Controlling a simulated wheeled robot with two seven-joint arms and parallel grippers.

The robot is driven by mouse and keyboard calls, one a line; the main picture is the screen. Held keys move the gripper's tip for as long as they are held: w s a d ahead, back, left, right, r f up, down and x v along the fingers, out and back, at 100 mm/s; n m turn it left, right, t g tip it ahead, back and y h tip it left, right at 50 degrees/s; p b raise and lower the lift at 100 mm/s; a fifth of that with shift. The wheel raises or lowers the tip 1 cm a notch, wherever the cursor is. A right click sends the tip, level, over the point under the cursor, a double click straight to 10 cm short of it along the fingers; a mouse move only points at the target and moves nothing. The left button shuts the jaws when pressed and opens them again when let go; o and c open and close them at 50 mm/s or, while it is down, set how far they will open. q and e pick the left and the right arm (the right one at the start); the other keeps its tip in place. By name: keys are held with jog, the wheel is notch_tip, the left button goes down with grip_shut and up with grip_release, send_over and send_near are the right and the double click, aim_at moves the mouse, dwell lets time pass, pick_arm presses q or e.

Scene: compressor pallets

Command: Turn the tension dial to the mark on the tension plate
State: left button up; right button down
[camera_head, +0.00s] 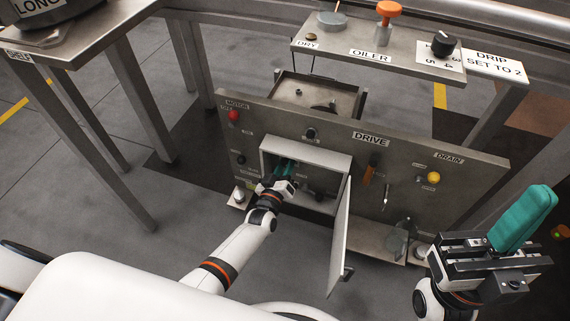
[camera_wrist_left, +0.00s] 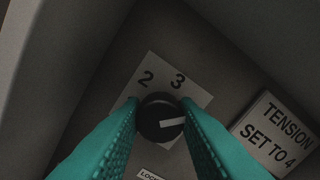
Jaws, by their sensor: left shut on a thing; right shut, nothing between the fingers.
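The tension dial (camera_wrist_left: 160,119) is a round black knob with a white pointer line, which points right in the left wrist view. It sits on a pale number plate (camera_wrist_left: 166,68) showing 2 and 3; other marks are hidden behind the teal fingers. A sign (camera_wrist_left: 272,134) beside it reads "TENSION SET TO 4". My left gripper (camera_head: 284,166) reaches into the open box (camera_head: 325,156) on the drive panel, its fingers shut on the dial's two sides. My right gripper (camera_head: 540,200) is shut and empty, raised at the lower right.
The box door (camera_head: 340,236) hangs open to the right of my left arm. The drive panel (camera_head: 400,157) carries several knobs, a yellow drain knob (camera_head: 434,178) and a red motor button (camera_head: 233,116). An oiler shelf (camera_head: 345,50) stands above. A "LOCK" label (camera_wrist_left: 150,175) lies below the dial.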

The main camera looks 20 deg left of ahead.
pick_arm(q)
jog(key=shift+m+p, duration=0.4)
jog(key=shift+m, duration=1.3)
jog(key=o, duration=1)
jog(key=shift+c, duration=0.2)
